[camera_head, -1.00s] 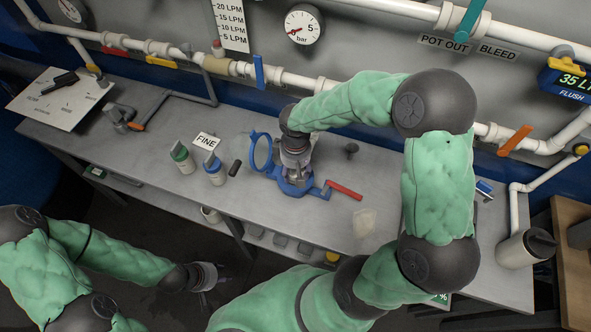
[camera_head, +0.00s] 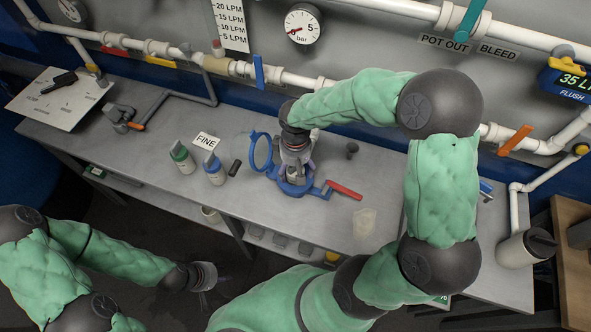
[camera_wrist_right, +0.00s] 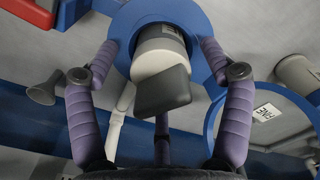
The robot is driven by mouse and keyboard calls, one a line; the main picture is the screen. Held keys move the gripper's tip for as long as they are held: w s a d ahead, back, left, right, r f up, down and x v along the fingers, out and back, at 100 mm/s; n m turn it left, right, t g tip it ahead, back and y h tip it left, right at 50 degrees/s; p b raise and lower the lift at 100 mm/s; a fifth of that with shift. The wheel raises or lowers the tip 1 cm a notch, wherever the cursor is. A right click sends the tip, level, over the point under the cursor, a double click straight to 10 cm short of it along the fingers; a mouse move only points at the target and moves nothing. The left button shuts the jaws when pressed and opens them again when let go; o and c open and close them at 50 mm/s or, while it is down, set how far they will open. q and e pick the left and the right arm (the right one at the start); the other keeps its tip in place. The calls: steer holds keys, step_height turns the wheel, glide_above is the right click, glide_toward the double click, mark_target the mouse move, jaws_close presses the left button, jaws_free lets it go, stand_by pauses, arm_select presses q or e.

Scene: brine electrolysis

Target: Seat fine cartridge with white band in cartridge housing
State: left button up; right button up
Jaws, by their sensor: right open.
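The cartridge (camera_wrist_right: 160,58), white with a dark grey block grip on top, stands inside the blue ring of the cartridge housing (camera_wrist_right: 185,14) in the right wrist view. How deep it sits is hard to tell. My right gripper (camera_wrist_right: 160,95) is open, its purple fingers spread around the cartridge without visible contact. In the head view my right gripper (camera_head: 297,160) is over the blue housing (camera_head: 290,189) and hides most of the cartridge. The housing's round lid (camera_head: 261,152) stands open. My left gripper (camera_head: 212,277) hangs low in front of the bench; its fingers are unclear.
A green-banded cartridge (camera_head: 182,158) and a blue-banded cartridge (camera_head: 214,170) stand left of the housing, by a FINE sign (camera_head: 206,141). A red-handled lever (camera_head: 344,190) extends right from the housing. White pipes (camera_head: 300,82) run behind the bench.

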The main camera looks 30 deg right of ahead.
step_height(320, 180, up, 11)
steer(key=shift+f, duration=0.15)
stand_by(0.4)
